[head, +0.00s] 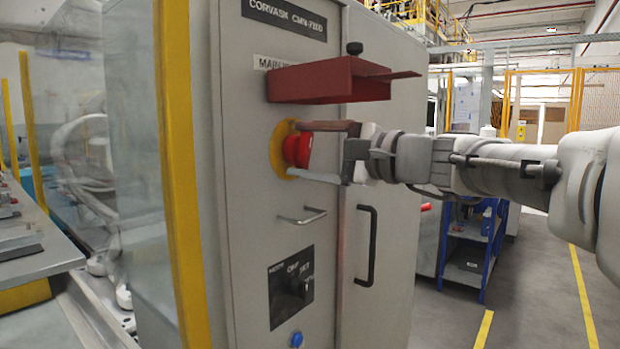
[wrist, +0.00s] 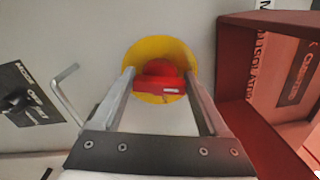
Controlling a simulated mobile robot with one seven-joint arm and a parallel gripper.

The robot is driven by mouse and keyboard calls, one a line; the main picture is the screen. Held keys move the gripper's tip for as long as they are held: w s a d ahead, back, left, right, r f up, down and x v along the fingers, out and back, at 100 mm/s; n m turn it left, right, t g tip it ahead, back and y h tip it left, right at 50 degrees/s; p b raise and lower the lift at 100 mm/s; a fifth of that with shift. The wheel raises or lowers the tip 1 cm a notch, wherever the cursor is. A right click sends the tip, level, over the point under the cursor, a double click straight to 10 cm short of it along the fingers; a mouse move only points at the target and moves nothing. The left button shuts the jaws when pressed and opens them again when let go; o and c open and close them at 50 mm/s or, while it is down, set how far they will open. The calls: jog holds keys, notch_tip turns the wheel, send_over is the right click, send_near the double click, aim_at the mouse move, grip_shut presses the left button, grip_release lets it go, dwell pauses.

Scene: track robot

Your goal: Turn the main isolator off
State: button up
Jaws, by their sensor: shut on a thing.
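The main isolator is a red rotary handle (head: 297,150) on a round yellow plate (head: 276,148), on the front of the grey cabinet. In the wrist view the red handle (wrist: 159,84) sits between my two fingers, with the yellow plate (wrist: 147,53) behind it. My gripper (head: 318,152) reaches in from the right, one finger above the handle and one below. It is shut on the handle; the wrist view also shows both fingers (wrist: 159,76) flanking it. The handle's position marks cannot be read.
A red hood (head: 325,82) juts out just above my gripper and stands close on the right in the wrist view (wrist: 232,80). Below are a small bar handle (head: 302,215), a black mode switch (head: 291,287) and a blue button (head: 297,339). A black door handle (head: 368,245) is at right.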

jog(key=shift+f+n+b, duration=0.2)
jog(key=shift+n+b, duration=1.2)
jog(key=shift+b, duration=0.1)
jog(key=shift+r, duration=0.1)
jog(key=o, duration=1)
jog(key=shift+o, duration=0.2)
jog(key=p+v, duration=0.2)
jog(key=v, duration=1.5)
jog(key=shift+d, duration=0.2)
jog(key=shift+s, duration=0.15)
